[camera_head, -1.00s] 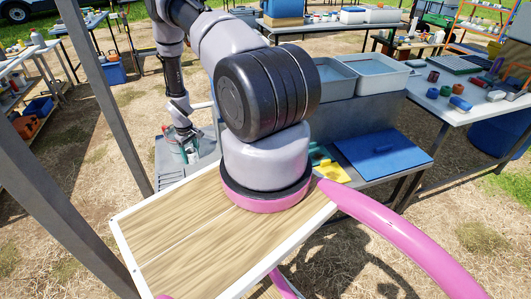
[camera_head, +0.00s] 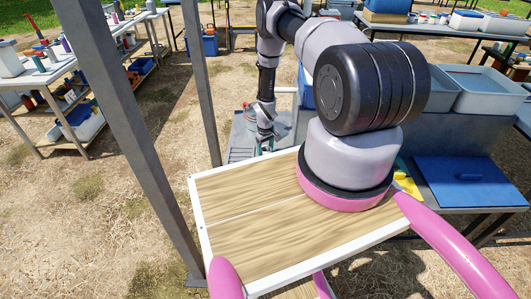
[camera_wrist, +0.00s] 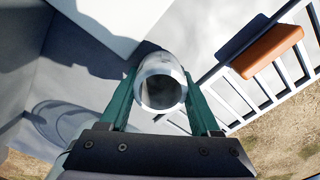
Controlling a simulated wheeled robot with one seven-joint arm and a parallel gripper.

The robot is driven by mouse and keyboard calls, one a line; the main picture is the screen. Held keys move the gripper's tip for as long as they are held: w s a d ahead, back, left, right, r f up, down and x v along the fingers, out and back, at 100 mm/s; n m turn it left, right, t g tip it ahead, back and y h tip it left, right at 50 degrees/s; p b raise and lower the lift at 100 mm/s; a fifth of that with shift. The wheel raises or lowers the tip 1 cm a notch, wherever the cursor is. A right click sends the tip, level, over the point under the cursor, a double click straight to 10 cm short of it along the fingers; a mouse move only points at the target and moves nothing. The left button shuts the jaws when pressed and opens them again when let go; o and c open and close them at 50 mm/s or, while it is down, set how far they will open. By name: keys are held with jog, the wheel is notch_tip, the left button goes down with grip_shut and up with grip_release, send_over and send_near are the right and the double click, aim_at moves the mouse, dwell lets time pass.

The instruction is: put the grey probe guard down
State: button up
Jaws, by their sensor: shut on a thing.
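The grey probe guard (camera_wrist: 160,90) is a hollow, shiny round tube, seen end-on in the wrist view between two green fingers. My gripper (camera_wrist: 160,104) is shut on it, one finger at each side. A pale grey surface lies beneath, with shadows across it; I cannot tell whether the guard touches it. In the head view my gripper (camera_head: 264,136) is small, beyond my arm, over a grey slatted bench end (camera_head: 240,140). The guard cannot be made out clearly there.
An orange block (camera_wrist: 268,51) lies on white slats (camera_wrist: 260,92) at the wrist view's right. In the head view, a blue lid (camera_head: 470,182) and grey bins (camera_head: 485,88) are at right. A grey post (camera_head: 125,110) and a loaded table (camera_head: 60,70) stand left.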

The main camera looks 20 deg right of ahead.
aim_at(265, 148)
jog(key=shift+f, duration=0.1)
jog(key=o, duration=1.3)
notch_tip(265, 148, up, 12)
jog(key=shift+r, duration=0.2)
